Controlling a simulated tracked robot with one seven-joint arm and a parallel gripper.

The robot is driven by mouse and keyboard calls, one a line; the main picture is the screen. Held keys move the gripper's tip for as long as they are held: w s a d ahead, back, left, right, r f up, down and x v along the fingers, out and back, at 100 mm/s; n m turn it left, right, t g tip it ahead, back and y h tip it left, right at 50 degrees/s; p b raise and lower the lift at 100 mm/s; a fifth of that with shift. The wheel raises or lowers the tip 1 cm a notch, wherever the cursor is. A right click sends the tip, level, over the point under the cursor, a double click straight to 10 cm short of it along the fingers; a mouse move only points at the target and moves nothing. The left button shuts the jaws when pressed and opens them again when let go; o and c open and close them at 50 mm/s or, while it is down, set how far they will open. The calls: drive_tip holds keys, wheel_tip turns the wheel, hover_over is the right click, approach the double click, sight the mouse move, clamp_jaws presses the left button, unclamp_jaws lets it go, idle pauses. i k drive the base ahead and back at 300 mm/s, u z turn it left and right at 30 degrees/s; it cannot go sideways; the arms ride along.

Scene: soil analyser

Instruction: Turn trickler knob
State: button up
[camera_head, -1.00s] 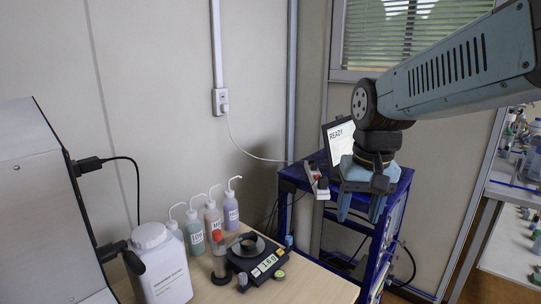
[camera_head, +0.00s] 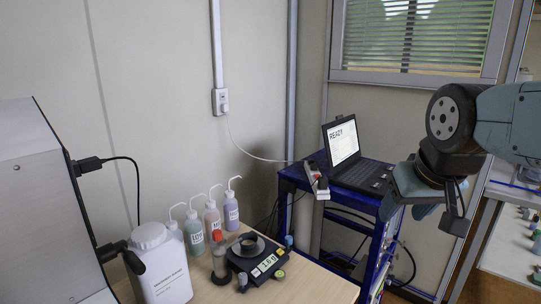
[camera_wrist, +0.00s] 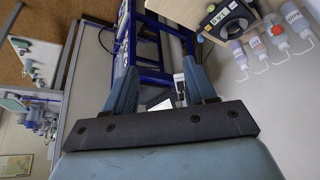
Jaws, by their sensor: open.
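The trickler (camera_head: 219,262) looks like a clear upright tube with a red cap, standing left of the black balance (camera_head: 247,252) on the wooden bench. A small dark round part (camera_head: 242,281) in front of it may be its knob, but it is too small to be sure. The balance has a lit display and a dark cup on its pan. It also shows at the top right of the wrist view (camera_wrist: 224,17). My gripper (camera_head: 408,208) is open and empty, well to the right of the bench and apart from the trickler. Its spread fingers show in the wrist view (camera_wrist: 160,78).
Several wash bottles (camera_head: 212,219) stand behind the trickler. A white jug (camera_head: 162,264) and a grey machine (camera_head: 45,215) stand left. A blue rack (camera_head: 352,205) carrying a laptop (camera_head: 345,143) lies between my gripper and the bench. The air above the balance is clear.

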sight(218, 236)
drive_tip(key=z, duration=1.05)
drive_tip(key=i, duration=0.1)
drive_tip(key=u, duration=3.1)
drive_tip(key=k, duration=0.7)
drive_tip(key=z, duration=0.65)
drive_tip(key=i, duration=0.95)
drive_tip(key=z, duration=0.1)
